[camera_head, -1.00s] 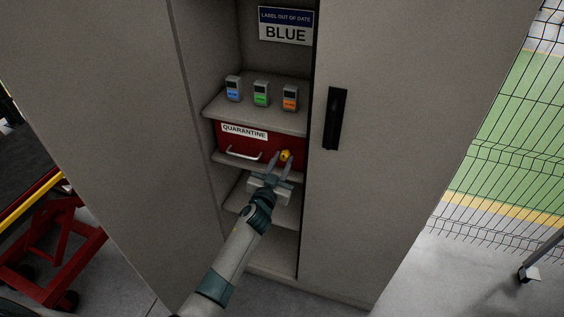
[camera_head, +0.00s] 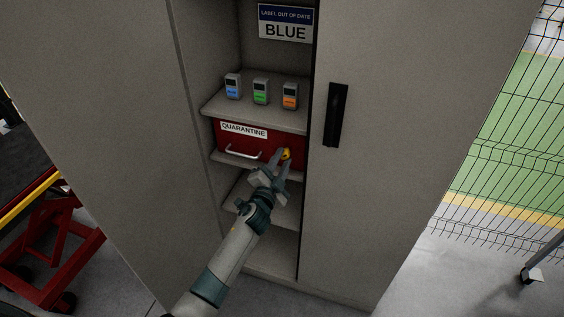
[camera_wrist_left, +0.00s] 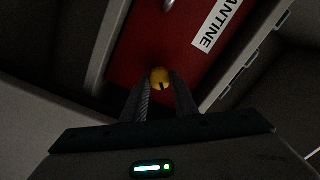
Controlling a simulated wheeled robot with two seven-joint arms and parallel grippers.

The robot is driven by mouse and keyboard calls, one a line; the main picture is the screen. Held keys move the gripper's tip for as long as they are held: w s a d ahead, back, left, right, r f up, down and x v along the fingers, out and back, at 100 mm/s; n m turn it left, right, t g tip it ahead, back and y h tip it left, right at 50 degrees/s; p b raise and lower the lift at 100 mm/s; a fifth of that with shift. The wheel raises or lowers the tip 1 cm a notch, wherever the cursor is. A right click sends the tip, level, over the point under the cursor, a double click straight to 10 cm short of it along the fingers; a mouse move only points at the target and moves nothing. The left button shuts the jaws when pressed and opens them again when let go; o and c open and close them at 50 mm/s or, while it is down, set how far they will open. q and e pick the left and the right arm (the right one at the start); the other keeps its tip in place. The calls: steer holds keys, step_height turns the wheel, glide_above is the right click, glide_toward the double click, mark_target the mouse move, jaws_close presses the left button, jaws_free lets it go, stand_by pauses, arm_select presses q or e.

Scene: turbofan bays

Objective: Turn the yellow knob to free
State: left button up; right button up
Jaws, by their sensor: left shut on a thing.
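The yellow knob (camera_head: 286,154) sits at the right end of the front of the red drawer (camera_head: 232,140), which carries a QUARANTINE label and a pale handle. My left gripper (camera_head: 282,157) reaches up to it from below and is shut on the knob, its fingers tilted in the head view. In the left wrist view the knob (camera_wrist_left: 160,77) shows between the tips of my left gripper (camera_wrist_left: 160,84), with a dark mark on its face. The red drawer front (camera_wrist_left: 150,40) lies behind it. My right gripper is not in view.
Several shelves fill the open cabinet. Blue (camera_head: 233,86), green (camera_head: 261,91) and orange (camera_head: 290,95) tagged devices stand on the shelf above the drawer. A cabinet door with a black handle (camera_head: 335,115) is close on the right. A wire fence (camera_head: 500,130) stands farther right.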

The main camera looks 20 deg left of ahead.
arm_select(q)
steer(key=m, duration=0.3)
steer(key=shift+f, duration=0.1)
steer(key=m, duration=0.4)
steer(key=shift+b, duration=0.3)
steer(key=shift+m, duration=1.2)
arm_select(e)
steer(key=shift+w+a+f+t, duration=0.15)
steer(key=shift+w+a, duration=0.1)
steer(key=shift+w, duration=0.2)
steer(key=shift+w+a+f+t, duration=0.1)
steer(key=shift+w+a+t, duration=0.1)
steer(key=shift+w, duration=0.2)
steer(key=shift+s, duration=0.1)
arm_select(q)
steer(key=o, duration=1.1)
steer(key=shift+c, duration=0.2)
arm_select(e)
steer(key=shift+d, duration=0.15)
arm_select(q)
steer(key=shift+s, duration=0.1)
